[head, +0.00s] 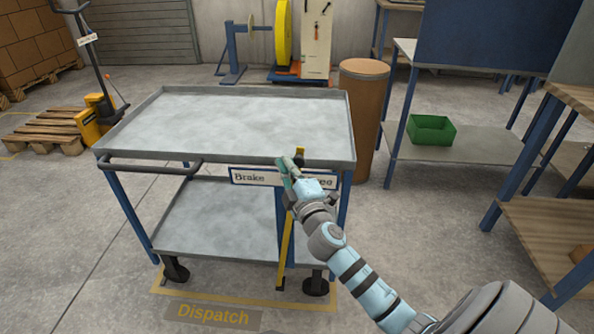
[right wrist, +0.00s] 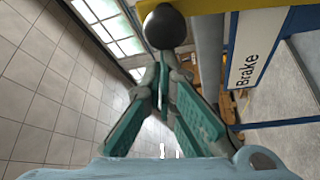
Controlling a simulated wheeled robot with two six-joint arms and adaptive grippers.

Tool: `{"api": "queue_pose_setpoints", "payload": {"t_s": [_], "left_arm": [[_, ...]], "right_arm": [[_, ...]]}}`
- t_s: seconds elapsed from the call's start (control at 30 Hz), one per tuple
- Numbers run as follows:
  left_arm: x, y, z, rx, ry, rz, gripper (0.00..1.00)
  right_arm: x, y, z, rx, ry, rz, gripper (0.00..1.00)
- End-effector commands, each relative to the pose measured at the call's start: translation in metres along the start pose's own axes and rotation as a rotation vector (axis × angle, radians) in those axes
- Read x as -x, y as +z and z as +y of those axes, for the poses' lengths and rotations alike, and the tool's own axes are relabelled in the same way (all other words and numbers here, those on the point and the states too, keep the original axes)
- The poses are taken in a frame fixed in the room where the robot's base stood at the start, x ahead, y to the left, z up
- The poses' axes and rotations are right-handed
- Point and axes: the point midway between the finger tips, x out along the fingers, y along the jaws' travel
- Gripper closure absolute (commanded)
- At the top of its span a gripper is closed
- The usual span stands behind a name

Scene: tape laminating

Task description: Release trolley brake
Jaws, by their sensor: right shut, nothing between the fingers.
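The trolley (head: 240,118) stands in front of me, with a grey top tray, a lower shelf and blue legs. A white sign reading "Brake" (head: 250,177) is on its near side; my gripper covers its middle part. A yellow brake lever (head: 286,245) stands in front of the sign, partly hidden by my gripper. My right gripper (head: 288,167) is shut and empty at the lever's upper part. In the right wrist view, a black ball knob (right wrist: 165,27) shows just beyond the green fingertips (right wrist: 161,72). I cannot tell whether they touch it. My left gripper is not in view.
A dark push handle (head: 150,167) sticks out at the trolley's left. A brown drum (head: 362,120) stands close behind its right side. A workbench with a green bin (head: 431,129) is at the right.

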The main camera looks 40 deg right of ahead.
Motion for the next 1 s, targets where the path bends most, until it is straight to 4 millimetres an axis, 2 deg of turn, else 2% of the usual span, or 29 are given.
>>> {"api": "queue_pose_setpoints", "payload": {"t_s": [0.57, 0.73, 1.0], "left_arm": [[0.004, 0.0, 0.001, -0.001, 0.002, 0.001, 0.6], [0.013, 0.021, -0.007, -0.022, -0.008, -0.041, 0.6], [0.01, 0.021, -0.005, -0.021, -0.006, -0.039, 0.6]], "right_arm": [[-0.001, -0.009, 0.002, -0.015, 0.004, 0.007, 1.0], [-0.005, -0.031, 0.006, -0.018, 0.007, -0.004, 1.0], [0.062, -0.029, 0.003, -0.012, 0.005, -0.005, 1.0]]}}
